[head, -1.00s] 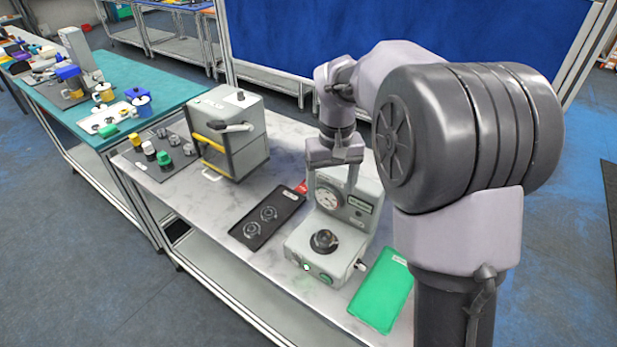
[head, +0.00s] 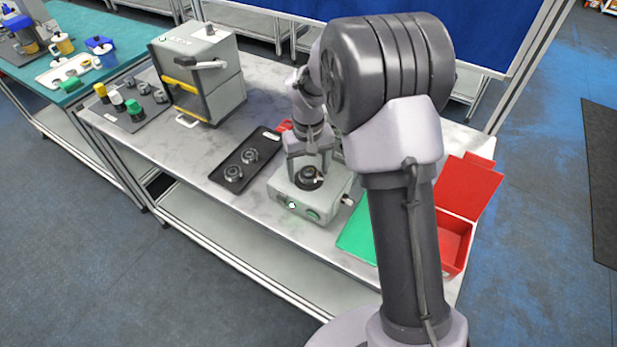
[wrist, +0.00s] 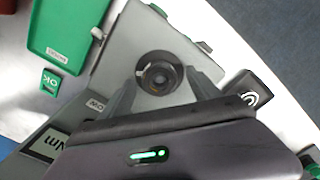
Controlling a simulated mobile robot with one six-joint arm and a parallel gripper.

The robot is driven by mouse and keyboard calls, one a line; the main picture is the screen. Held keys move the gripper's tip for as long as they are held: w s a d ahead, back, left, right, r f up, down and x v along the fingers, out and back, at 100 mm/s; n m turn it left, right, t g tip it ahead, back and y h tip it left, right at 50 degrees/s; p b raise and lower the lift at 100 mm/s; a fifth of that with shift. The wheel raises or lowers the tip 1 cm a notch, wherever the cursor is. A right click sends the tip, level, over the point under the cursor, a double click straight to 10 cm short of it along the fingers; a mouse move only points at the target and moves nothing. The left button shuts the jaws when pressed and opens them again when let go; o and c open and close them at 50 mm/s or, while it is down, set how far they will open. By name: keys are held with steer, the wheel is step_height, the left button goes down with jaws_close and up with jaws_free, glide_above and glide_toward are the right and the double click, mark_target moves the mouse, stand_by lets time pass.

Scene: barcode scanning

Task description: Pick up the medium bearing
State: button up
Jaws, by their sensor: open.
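A dark ring-shaped bearing (head: 309,178) sits on the top of the grey gauge machine (head: 292,204). In the wrist view the bearing (wrist: 160,75) shows from above, with a dark round centre. My gripper (head: 308,168) points down over the machine. In the wrist view my gripper (wrist: 162,92) is open, with one finger on each side of the bearing; contact is not visible. I cannot tell from size which one is medium.
A green tray (head: 355,238) lies right of the machine, and an open red box (head: 455,240) stands beyond my arm. A grey press-like machine (head: 212,80) and a dark mat (head: 128,117) with several small parts stand at left. Bare tabletop lies in front of the press.

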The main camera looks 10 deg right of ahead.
steer(key=shift+r, duration=0.1)
steer(key=shift+c, duration=0.6)
jaws_close()
